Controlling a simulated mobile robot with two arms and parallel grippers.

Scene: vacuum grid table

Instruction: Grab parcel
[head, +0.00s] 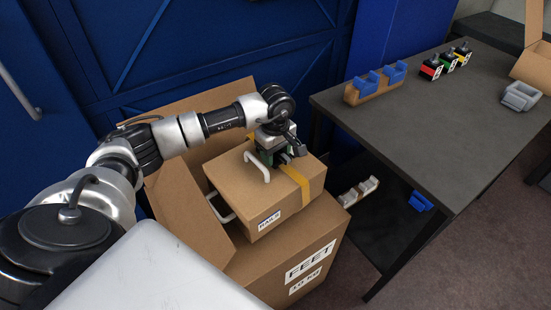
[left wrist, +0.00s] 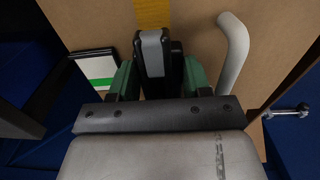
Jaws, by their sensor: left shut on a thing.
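In the left wrist view the green fingers (left wrist: 157,80) flank a black and grey part, with the tape ahead and the white handle (left wrist: 234,55) to the right. My right gripper is not in view.
Open flaps (head: 190,205) of the large carton rise left and behind. A dark table (head: 440,125) at right carries a blue-topped holder (head: 374,84), several small blocks and a grey part (head: 520,96). Its lower shelf is close to the carton. A blue wall stands behind.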

